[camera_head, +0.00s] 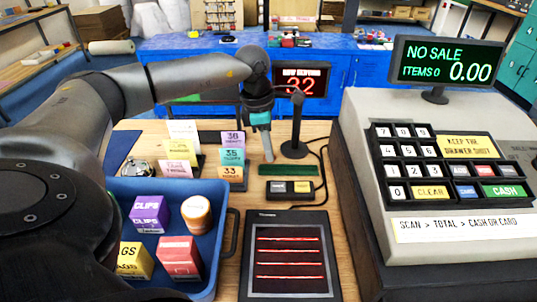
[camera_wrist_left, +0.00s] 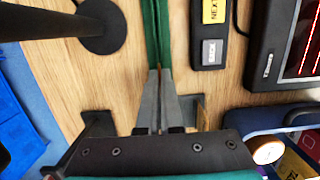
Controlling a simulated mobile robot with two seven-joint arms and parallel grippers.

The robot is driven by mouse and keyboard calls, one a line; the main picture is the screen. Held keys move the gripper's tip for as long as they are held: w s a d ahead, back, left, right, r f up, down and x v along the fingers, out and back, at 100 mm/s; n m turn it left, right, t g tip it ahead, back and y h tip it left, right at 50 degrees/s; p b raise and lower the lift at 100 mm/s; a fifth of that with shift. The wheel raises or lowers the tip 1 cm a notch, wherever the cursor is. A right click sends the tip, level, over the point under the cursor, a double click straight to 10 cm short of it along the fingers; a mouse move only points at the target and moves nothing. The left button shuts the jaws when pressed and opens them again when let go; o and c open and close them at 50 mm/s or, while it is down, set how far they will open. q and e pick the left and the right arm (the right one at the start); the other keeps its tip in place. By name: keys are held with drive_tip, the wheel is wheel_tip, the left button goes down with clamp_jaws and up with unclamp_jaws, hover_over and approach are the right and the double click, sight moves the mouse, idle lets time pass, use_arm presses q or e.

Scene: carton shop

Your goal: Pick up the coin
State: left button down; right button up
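I cannot make out a coin for certain in either view. My left gripper (camera_head: 267,157) points down above the wooden counter, just left of a low green strip (camera_head: 288,170). In the left wrist view its fingertips (camera_wrist_left: 160,73) are very close together at the near end of the green strip (camera_wrist_left: 157,35). A thin brownish line shows between the tips; I cannot tell whether it is a coin's edge, the groove in the strip or bare counter. My right gripper is in neither view.
A black stand (camera_head: 294,148) rises behind the strip. A two-button box (camera_head: 290,190) and a flat scanner (camera_head: 290,262) lie in front. A blue tray (camera_head: 226,247) of goods is at left, number cards (camera_head: 232,157) behind it, and a cash register (camera_head: 430,170) at right.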

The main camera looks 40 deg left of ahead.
use_arm(q)
wheel_tip(320, 180, up, 18)
drive_tip(key=p, duration=0.2)
drive_tip(key=shift+p, duration=0.3)
idle(0.6)
